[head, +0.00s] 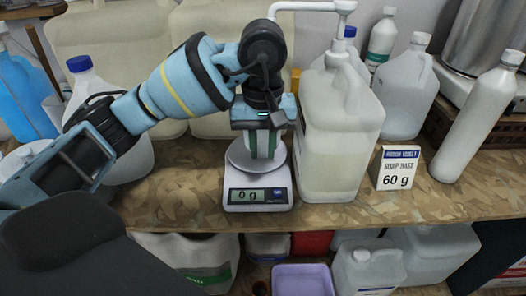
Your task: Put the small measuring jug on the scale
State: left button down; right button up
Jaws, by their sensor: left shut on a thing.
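The scale (257,195) is white with a grey round pan and stands on the shelf; its display reads 0 g. My left gripper (262,147) reaches in from the left and points down over the pan. It is shut on a pale, small thing between its fingers, which looks like the measuring jug (263,143). The gripper hides most of the jug, and I cannot tell whether its base touches the pan. My right gripper is not in view.
A large pump jug (338,130) stands close to the scale's right side. A sign reading 60 g (397,168) stands further right, near a leaning bottle (478,118). Drums line the back. Below the shelf are more containers and a lilac tub (302,280).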

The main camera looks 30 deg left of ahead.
pick_arm(q)
jog(key=f, duration=0.1)
jog(key=w+f, duration=0.1)
jog(key=a+f, duration=0.1)
jog(key=shift+w+f, duration=0.3)
jog(key=shift+w, duration=0.1)
jog(key=shift+f, duration=0.1)
jog(key=shift+f, duration=0.15)
jog(key=c, duration=1.3)
grip_release()
